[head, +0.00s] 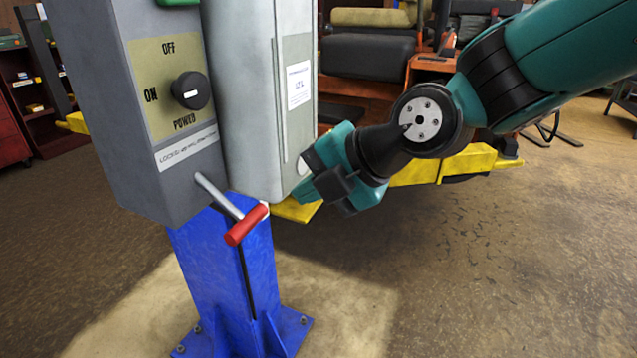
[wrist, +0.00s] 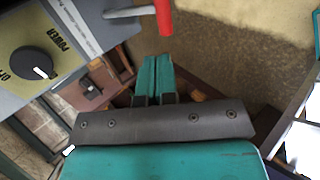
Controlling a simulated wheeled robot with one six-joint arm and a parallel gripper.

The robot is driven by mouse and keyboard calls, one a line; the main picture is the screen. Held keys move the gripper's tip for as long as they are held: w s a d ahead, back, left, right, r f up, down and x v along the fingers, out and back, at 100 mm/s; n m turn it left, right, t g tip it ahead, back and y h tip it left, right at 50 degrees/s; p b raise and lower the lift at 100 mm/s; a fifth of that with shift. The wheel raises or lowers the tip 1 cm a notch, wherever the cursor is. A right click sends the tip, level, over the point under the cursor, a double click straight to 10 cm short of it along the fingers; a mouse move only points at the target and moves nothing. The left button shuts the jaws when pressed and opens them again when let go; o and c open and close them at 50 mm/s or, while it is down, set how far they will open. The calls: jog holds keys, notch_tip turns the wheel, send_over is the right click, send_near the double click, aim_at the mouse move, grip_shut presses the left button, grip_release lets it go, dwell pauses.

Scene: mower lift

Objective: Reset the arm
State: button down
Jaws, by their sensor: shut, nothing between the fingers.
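My gripper (head: 304,193) is shut and empty, its teal fingers pointing left and down, at the right of the grey control box (head: 88,110) and close to the grey cabinet. In the wrist view the two fingertips (wrist: 154,62) lie side by side. The red-handled lever (head: 246,225) sticks out below the control box; its red grip also shows at the top of the wrist view (wrist: 163,16), apart from the fingers. The black power knob (head: 190,91) sits on a yellow-green panel marked ON and OFF; its white mark lies roughly level.
A blue post (head: 218,275) is bolted to the floor under the box. A rounded grey cabinet (head: 248,110) stands behind it. A yellow lift (head: 440,168) with an orange machine (head: 430,72) is behind my arm. A red shelf (head: 25,95) is at far left. The floor at right front is clear.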

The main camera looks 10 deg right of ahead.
jog(key=shift+v, duration=0.9)
jog(key=s+d+r+m+g+h+p, duration=0.1)
jog(key=s+d+m+g+h+p, duration=0.1)
jog(key=s+d+m, duration=0.2)
jog(key=s+d+r+m+g+h+p, duration=0.1)
jog(key=s+d+m+g+h+p, duration=0.1)
jog(key=s+m, duration=0.9)
jog(key=d+m+g+p, duration=0.1)
jog(key=d+m, duration=0.1)
jog(key=m, duration=0.5)
jog(key=shift+s+d+r+g, duration=0.15)
jog(key=shift+s+d+g, duration=0.1)
jog(key=shift+g, duration=0.05)
